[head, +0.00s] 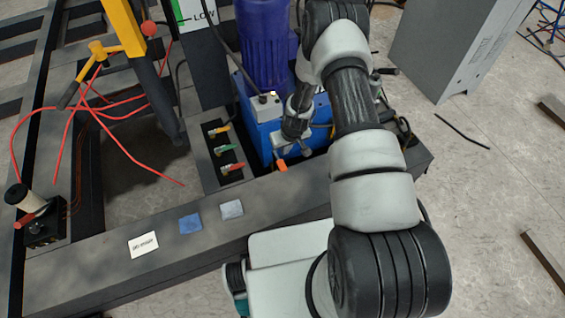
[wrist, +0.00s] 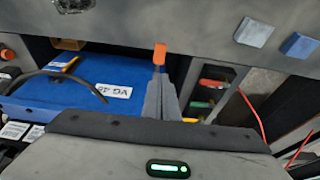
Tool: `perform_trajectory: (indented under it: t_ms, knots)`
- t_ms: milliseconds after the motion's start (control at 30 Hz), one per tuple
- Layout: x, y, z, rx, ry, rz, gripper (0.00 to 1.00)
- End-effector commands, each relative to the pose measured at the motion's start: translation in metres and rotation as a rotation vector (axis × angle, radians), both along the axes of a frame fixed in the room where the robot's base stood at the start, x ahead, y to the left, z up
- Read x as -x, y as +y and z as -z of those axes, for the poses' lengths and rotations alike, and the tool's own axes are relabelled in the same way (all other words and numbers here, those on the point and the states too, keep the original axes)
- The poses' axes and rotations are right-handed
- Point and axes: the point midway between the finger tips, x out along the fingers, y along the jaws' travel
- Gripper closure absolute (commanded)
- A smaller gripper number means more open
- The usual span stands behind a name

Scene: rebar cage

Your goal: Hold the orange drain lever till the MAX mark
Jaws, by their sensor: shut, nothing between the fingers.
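The orange drain lever (head: 281,165) sticks out at the front of the blue tank (head: 257,118), just above the frame's dark front beam. In the wrist view its orange end (wrist: 160,53) shows right beyond my fingertips. My gripper (wrist: 160,76) is shut, with its grey fingers together and pointing at the lever. The fingers look very close to the lever or against it; I cannot tell whether they touch. In the head view my wrist partly covers this spot. A level gauge (head: 197,14) shows a green strip and the word LOW at the top edge; no MAX mark is visible.
Yellow, green and red valve handles (head: 226,149) stand left of the tank. A purple-blue motor (head: 264,45) rises behind. Red hoses and a grey cabinet (head: 455,45) flank the area.

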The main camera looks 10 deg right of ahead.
Motion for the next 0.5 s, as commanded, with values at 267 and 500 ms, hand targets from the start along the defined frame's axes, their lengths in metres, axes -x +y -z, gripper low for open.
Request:
perform_trajectory:
  t_ms: [267,500]
  knots:
    - [-0.012,0.003,0.049,-0.001,0.002,0.000,1.00]
    - [-0.026,0.006,0.097,0.000,0.001,-0.001,1.00]
